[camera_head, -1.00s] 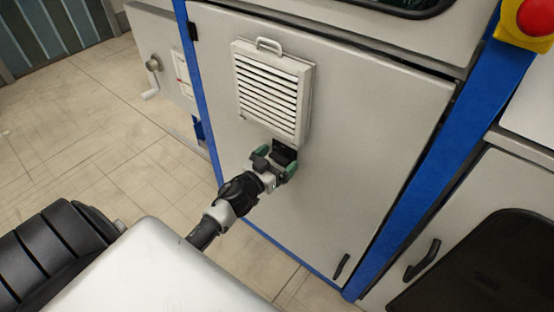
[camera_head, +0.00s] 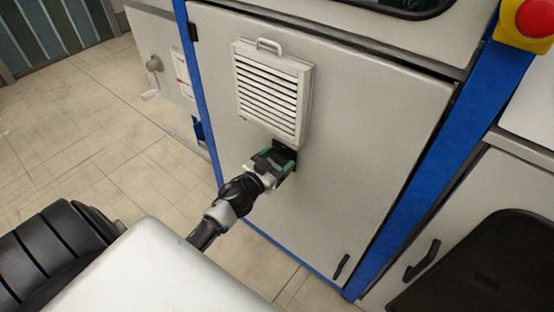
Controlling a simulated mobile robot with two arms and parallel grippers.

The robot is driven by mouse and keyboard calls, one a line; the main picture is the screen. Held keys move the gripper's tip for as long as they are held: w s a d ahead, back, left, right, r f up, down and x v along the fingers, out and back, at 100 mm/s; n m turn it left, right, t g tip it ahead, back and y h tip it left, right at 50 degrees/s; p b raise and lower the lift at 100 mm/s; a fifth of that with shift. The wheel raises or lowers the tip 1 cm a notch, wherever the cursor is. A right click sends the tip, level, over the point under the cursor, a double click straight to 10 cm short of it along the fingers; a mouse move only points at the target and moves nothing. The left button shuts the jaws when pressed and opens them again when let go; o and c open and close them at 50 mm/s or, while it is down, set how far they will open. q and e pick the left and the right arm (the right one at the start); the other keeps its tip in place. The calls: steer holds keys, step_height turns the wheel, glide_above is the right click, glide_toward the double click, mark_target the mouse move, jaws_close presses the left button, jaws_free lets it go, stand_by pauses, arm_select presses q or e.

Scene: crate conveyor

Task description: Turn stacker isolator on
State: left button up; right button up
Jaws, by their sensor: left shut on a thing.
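The stacker isolator shows as a small black fitting (camera_head: 286,149) on the pale cabinet door, just below the white louvred vent. My left gripper (camera_head: 279,162) reaches it from the lower left. Its green-padded fingers are shut on the isolator's handle. The fingers hide most of the handle, so I cannot tell its exact angle. My right gripper is not in view.
The vent (camera_head: 272,90) with a small loop handle stands out from the cabinet door (camera_head: 370,130). Blue frame posts (camera_head: 432,165) edge the door. A red button (camera_head: 537,17) sits on a yellow box at the upper right. Tiled floor (camera_head: 75,110) lies open at the left.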

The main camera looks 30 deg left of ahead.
arm_select(q)
steer(key=shift+m, duration=0.7)
steer(key=shift+d+m, duration=0.1)
steer(key=shift+m, duration=0.8)
steer(key=m, duration=0.4)
steer(key=shift+d+f+m, duration=0.15)
steer(key=shift+m, duration=0.15)
steer(key=m, duration=0.3)
steer(key=shift+f+m+b, duration=0.15)
steer(key=shift+m+b, duration=0.15)
steer(key=shift+d+m, duration=0.1)
steer(key=shift+m, duration=0.8)
steer(key=shift+f+m+b, duration=0.15)
steer(key=shift+m+b, duration=0.35)
steer(key=shift+m, duration=1.1)
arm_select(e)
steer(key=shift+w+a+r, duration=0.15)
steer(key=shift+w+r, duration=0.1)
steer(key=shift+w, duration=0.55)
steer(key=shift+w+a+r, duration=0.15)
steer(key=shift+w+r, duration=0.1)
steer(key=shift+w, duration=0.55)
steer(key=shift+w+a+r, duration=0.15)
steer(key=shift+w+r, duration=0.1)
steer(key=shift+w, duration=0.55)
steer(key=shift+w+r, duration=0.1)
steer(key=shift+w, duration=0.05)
arm_select(q)
steer(key=o, duration=0.9)
